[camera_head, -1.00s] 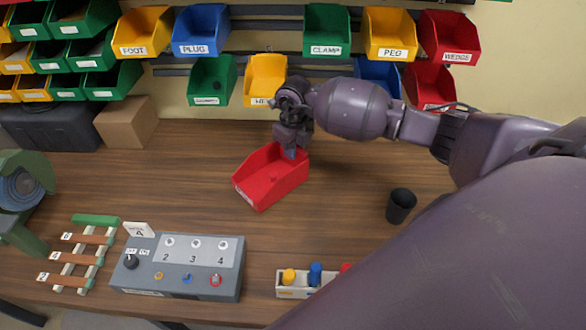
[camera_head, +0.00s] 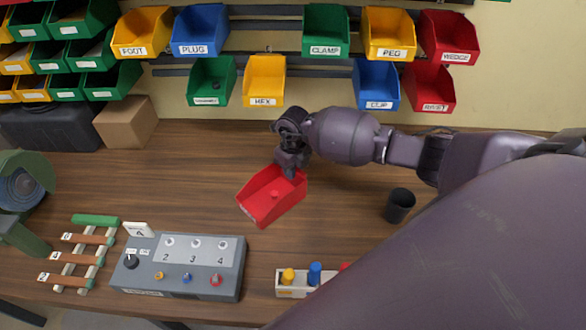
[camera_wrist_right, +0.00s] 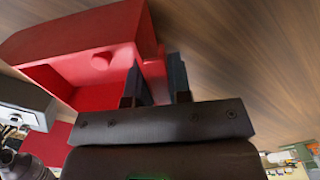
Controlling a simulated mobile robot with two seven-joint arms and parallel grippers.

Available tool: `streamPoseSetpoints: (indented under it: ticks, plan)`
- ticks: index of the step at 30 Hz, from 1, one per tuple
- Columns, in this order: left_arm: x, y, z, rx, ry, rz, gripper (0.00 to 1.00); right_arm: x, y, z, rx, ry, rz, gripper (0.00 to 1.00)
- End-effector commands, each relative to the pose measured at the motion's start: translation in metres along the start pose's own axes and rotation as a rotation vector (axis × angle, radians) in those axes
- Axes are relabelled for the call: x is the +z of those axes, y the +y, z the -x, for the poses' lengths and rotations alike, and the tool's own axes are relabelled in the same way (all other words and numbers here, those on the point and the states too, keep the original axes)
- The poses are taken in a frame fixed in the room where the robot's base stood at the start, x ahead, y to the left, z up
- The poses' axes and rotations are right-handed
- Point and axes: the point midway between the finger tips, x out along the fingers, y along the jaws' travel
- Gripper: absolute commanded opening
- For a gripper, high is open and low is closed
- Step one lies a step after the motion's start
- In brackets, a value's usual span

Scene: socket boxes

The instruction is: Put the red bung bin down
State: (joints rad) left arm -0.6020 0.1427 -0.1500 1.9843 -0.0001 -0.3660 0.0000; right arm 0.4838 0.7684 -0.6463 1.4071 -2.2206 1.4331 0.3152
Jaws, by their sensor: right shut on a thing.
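The red bung bin (camera_head: 262,206) is over the middle of the wooden table in the head view, with its open front toward the lower left. A small red piece (camera_head: 274,195) lies inside it. My right gripper (camera_head: 289,172) is shut on the bin's back wall. In the right wrist view the two dark fingers (camera_wrist_right: 157,85) pinch the wall of the red bin (camera_wrist_right: 75,40). I cannot tell whether the bin's underside touches the table. My left gripper is not in view.
A grey switch box (camera_head: 178,268) stands at the front, left of a white tray with coloured pegs (camera_head: 300,283). A black cup (camera_head: 399,206) stands to the right. Labelled bins hang on the back rails (camera_head: 265,82). Bare table (camera_head: 190,180) lies left of the red bin.

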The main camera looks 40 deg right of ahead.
Motion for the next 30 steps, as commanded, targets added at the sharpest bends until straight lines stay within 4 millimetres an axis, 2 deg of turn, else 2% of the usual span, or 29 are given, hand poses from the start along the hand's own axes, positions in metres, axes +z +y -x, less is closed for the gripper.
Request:
streamPoseSetpoints:
  ticks: [4, 5, 9, 20, 23, 30]
  plan:
    - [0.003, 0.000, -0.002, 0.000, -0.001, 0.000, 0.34, 0.000, 0.000, -0.004, 0.000, 0.000, 0.000, 0.00]
    - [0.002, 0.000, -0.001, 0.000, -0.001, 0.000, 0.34, 0.000, 0.000, -0.003, 0.000, 0.000, 0.000, 0.23]
    - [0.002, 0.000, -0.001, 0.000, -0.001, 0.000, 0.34, 0.000, 0.000, -0.003, 0.000, 0.000, 0.000, 0.44]
    - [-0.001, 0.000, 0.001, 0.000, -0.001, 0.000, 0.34, 0.000, 0.000, 0.001, 0.000, 0.000, 0.000, 0.44]
    - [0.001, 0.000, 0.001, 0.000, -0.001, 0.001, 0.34, 0.001, -0.001, 0.011, -0.002, -0.003, 0.000, 0.44]
    - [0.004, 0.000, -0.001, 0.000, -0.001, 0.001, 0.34, 0.001, -0.001, 0.055, -0.003, -0.004, 0.002, 0.44]
